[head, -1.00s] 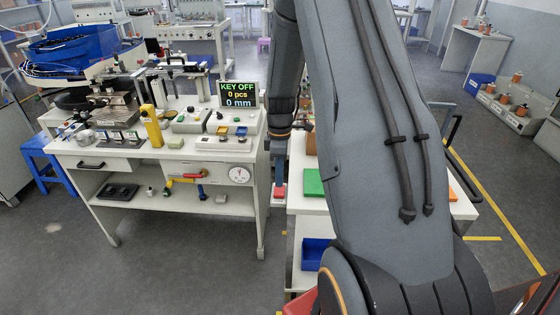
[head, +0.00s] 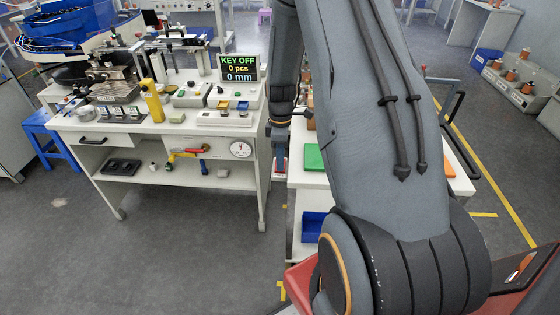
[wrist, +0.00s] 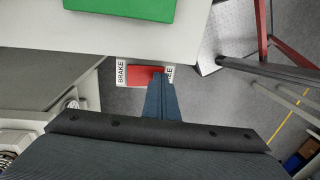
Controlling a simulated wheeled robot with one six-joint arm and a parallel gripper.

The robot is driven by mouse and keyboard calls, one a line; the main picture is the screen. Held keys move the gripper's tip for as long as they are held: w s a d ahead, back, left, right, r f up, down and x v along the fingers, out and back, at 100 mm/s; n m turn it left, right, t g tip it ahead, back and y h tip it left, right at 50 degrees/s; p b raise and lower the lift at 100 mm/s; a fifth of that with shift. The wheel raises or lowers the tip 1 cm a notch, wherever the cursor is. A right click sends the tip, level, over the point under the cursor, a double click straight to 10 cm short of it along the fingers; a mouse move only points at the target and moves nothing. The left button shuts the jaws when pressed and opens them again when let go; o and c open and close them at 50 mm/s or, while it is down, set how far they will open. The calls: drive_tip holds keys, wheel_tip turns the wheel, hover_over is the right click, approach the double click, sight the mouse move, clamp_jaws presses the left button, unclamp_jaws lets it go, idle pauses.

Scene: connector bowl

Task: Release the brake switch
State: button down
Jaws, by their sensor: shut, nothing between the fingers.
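The brake switch is a red rocker (wrist: 138,75) on a white plate, seen in the wrist view below the edge of a white table. The plate reads "BRAKE" at its left end; the label at its right end is partly hidden, with "EE" showing. My gripper (wrist: 159,76) is shut and empty. Its fingertips overlap the right part of the red rocker in the wrist view; I cannot tell whether they touch it. In the head view the red switch (head: 280,176) is small, with my gripper beside the white table's left edge.
A green pad (head: 314,157) lies on the white table, with a blue bin (head: 313,226) below. The workbench at left carries a screen (head: 239,68) reading "KEY OFF, 0 pcs, 0 mm". A dark rail (wrist: 270,68) stands right in the wrist view. Grey floor lies open in front of the bench.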

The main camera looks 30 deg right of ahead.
drive_tip(key=shift+w+d+r, duration=0.3)
drive_tip(key=shift+w+d, duration=0.1)
drive_tip(key=shift+w, duration=0.2)
drive_tip(key=shift+r, duration=0.1)
wheel_tip(320, 180, up, 14)
drive_tip(key=s+a, duration=0.1)
drive_tip(key=shift+s, duration=0.2)
idle(0.6)
idle(0.4)
drive_tip(key=s+a+r+m+t+b, duration=0.1)
drive_tip(key=s+a+m+t+b, duration=0.1)
drive_tip(key=s+a+m, duration=0.9)
drive_tip(key=s+a, duration=0.4)
drive_tip(key=shift+a+r+t+h, duration=0.2)
drive_tip(key=shift+t+h, duration=0.1)
drive_tip(key=shift+h, duration=0.1)
